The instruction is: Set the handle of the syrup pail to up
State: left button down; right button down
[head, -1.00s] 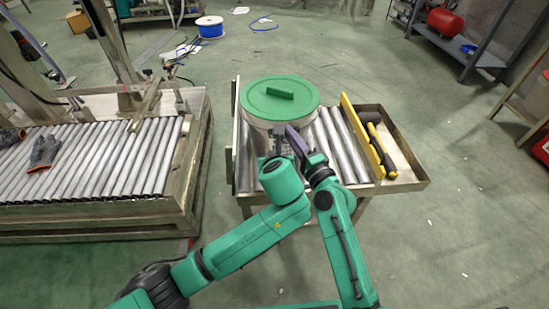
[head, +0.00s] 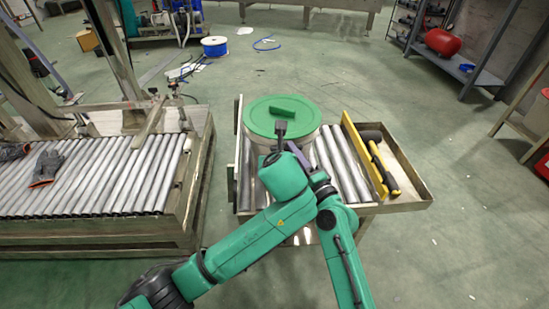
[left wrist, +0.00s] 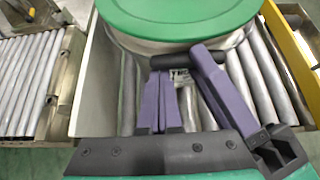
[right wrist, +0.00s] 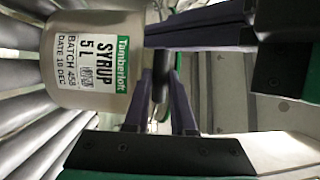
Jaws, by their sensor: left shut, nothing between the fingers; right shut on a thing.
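The syrup pail (head: 311,137) is pale with a green lid (head: 268,122) and stands upright on a short roller stand. Its label (right wrist: 108,62) shows in the right wrist view. My right gripper (right wrist: 162,88) is shut on the handle's dark grip (right wrist: 160,72), in front of the pail near its upper rim; the grip also shows in the left wrist view (left wrist: 176,62). The handle's exact angle is unclear. My left gripper (left wrist: 163,78) is shut and empty, close beside the right fingers and the grip. In the head view my arms hide much of the pail's front.
A yellow rail (head: 364,154) runs right of the pail, with a yellow-handled mallet (head: 384,167) in the side tray (head: 420,192). A larger roller conveyor (head: 110,180) with gloves (head: 47,167) stands to the left. Floor is free between them and to the right.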

pick_arm(q)
jog(key=shift+w+r, duration=0.1)
jog(key=shift+r, duration=0.3)
pick_arm(e)
jog(key=c, duration=0.7)
grip_release()
jog(key=shift+f, duration=0.4)
jog(key=shift+c, duration=0.2)
jog(key=shift+s, duration=0.1)
